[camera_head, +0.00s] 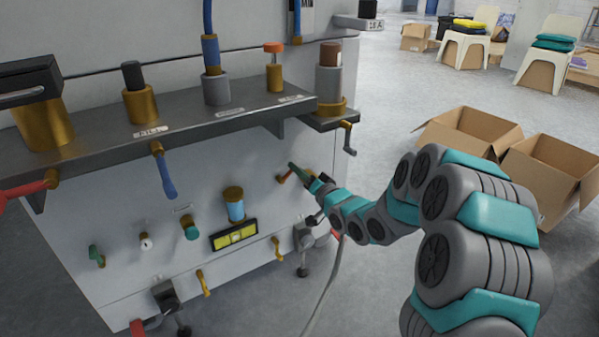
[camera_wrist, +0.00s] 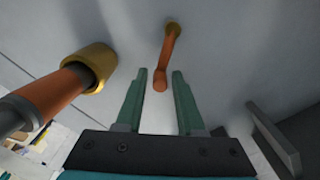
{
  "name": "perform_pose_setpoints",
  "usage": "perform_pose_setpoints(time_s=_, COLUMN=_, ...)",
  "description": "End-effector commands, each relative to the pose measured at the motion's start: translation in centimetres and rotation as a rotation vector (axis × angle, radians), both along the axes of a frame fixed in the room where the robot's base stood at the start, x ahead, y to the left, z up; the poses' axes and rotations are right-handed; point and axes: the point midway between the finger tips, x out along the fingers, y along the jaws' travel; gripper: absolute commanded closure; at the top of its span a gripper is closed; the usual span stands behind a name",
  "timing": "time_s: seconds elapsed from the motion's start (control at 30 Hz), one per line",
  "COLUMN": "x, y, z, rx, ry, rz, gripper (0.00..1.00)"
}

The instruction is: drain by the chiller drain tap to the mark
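My gripper (camera_head: 299,173) reaches the right part of the machine's pale front panel. In the wrist view its two green fingers (camera_wrist: 160,73) are apart. An orange bent handle on a brass base (camera_wrist: 171,45) comes out of the panel just ahead, its lower end lined up between the fingertips. I cannot tell whether they touch. In the head view a small orange-red handle (camera_head: 286,177) shows beside the fingers, partly hidden by them. No label shows which tap is the chiller drain. A sight glass with blue liquid (camera_head: 236,210) sits left of the gripper; its mark is too small to read.
A larger orange and brass fitting (camera_wrist: 75,82) is left of the fingers, and a dark bracket (camera_wrist: 276,140) is at right. Above the panel, a grey shelf (camera_head: 190,125) juts out. Several other handles line the panel. Cardboard boxes (camera_head: 468,133) stand on the floor at right.

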Motion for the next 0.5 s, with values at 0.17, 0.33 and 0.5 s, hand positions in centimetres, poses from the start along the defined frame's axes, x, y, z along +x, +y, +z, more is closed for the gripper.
perform_pose_setpoints(time_s=0.17, x=-0.01, y=-0.01, z=-0.01, rx=0.000, ry=0.000, rz=0.000, gripper=0.84)
perform_pose_setpoints(time_s=0.33, x=-0.02, y=-0.01, z=-0.03, rx=0.000, ry=0.001, rz=-0.001, gripper=1.00)
perform_pose_setpoints(time_s=0.5, x=-0.02, y=-0.01, z=-0.03, rx=0.000, ry=0.001, rz=-0.001, gripper=1.00)
